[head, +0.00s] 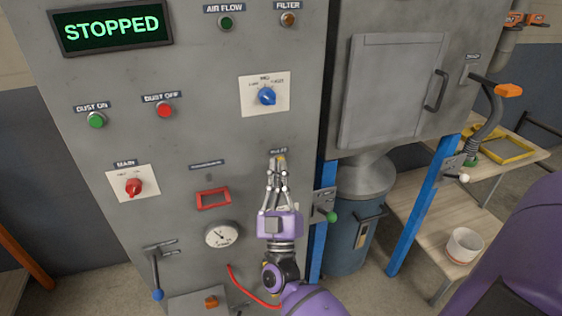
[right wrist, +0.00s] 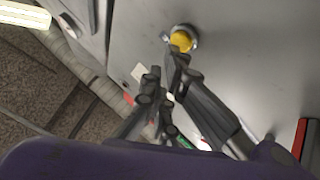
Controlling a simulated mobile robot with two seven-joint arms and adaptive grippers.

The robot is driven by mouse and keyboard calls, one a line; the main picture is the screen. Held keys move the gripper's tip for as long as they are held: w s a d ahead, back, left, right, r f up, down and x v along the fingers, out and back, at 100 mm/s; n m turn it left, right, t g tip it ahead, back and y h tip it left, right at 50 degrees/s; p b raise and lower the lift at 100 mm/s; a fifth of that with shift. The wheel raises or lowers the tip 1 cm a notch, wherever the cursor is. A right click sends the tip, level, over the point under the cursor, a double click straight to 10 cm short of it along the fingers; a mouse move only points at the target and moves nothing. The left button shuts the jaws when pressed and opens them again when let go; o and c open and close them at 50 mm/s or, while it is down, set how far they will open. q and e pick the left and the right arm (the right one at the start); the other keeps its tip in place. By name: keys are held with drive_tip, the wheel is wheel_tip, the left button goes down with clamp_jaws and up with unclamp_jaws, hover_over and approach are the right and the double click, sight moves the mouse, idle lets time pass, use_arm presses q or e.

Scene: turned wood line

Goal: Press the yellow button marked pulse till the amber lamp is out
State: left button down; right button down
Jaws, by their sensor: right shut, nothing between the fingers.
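The yellow button (right wrist: 181,41) shows in the right wrist view as a round cap in a metal ring on the grey panel. In the head view it is mostly hidden behind the fingers of my right gripper (head: 279,165), under a label that seems to read pulse. My right gripper is shut and empty, its tips close to the button; I cannot tell whether they touch it. In the right wrist view its fingertips (right wrist: 177,62) lie just below the button. The filter lamp (head: 288,20) at the top right of the panel looks dull amber-brown. My left gripper is not in view.
The panel (head: 220,110) carries a green STOPPED display (head: 112,27), a blue knob (head: 267,96), a red main switch (head: 133,187), a gauge (head: 222,235) and a blue-tipped lever (head: 157,280). A green-tipped lever (head: 326,212) stands right of my gripper, near a blue post.

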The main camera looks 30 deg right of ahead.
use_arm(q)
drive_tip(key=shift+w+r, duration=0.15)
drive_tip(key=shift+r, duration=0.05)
use_arm(e)
drive_tip(key=shift+s+a, duration=0.1)
drive_tip(key=shift+s, duration=0.25)
